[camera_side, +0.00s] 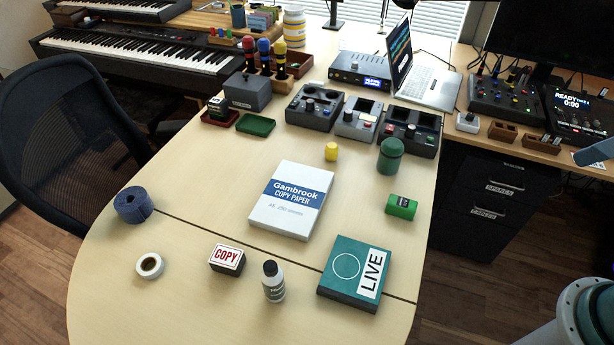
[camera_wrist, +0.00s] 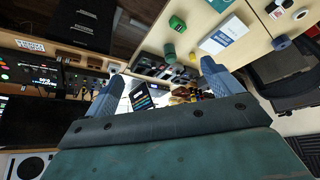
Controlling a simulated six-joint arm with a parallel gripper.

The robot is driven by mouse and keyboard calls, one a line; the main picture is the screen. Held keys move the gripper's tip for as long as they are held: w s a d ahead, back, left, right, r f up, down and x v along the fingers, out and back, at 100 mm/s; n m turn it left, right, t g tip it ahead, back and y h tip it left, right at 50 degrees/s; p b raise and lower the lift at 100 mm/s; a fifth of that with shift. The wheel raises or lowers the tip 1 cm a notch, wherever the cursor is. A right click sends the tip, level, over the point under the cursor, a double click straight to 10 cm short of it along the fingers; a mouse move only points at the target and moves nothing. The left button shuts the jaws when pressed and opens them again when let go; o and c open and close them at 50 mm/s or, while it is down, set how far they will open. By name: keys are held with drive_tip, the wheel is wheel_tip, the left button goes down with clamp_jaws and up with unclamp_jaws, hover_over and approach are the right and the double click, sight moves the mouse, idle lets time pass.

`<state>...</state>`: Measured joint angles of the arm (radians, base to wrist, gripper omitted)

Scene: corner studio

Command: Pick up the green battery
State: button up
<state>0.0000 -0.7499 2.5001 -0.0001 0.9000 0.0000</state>
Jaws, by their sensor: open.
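The green battery (camera_side: 401,207) is a short, thick green cylinder with a dark label. It lies on its side near the right edge of the pale table. In the wrist view it shows small near the top (camera_wrist: 177,23). My gripper (camera_wrist: 162,72) shows in the wrist view as two blue-grey fingers spread wide, with nothing held between them. It is open and well away from the battery, which lies beyond the fingertips.
A dark green canister (camera_side: 390,161) stands just behind the battery, with a small yellow cylinder (camera_side: 331,152) nearby. A copy paper pack (camera_side: 292,200) lies to the left and a teal LIVE box (camera_side: 354,273) in front. Grey devices (camera_side: 358,119) line the back.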

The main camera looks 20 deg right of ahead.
drive_tip(key=shift+w, duration=0.1)
drive_tip(key=w+a+f+m+g+y, duration=0.1)
drive_tip(key=w+f+m+g, duration=0.15)
drive_tip(key=w, duration=0.65)
drive_tip(key=w+a+f+m+g+y, duration=0.1)
drive_tip(key=w+a+f+m+g, duration=0.15)
drive_tip(key=w, duration=0.65)
drive_tip(key=w+f+m+g, duration=0.1)
drive_tip(key=w+f, duration=0.2)
drive_tip(key=f, duration=0.3)
drive_tip(key=w+f+m+g+y, duration=0.1)
drive_tip(key=w+f+m, duration=0.1)
drive_tip(key=f, duration=0.5)
drive_tip(key=w+f+m+g, duration=0.1)
drive_tip(key=w+f, duration=0.4)
drive_tip(key=f, duration=0.1)
drive_tip(key=shift+f+g, duration=0.25)
drive_tip(key=shift+g, duration=0.15)
drive_tip(key=shift+f, duration=0.1)
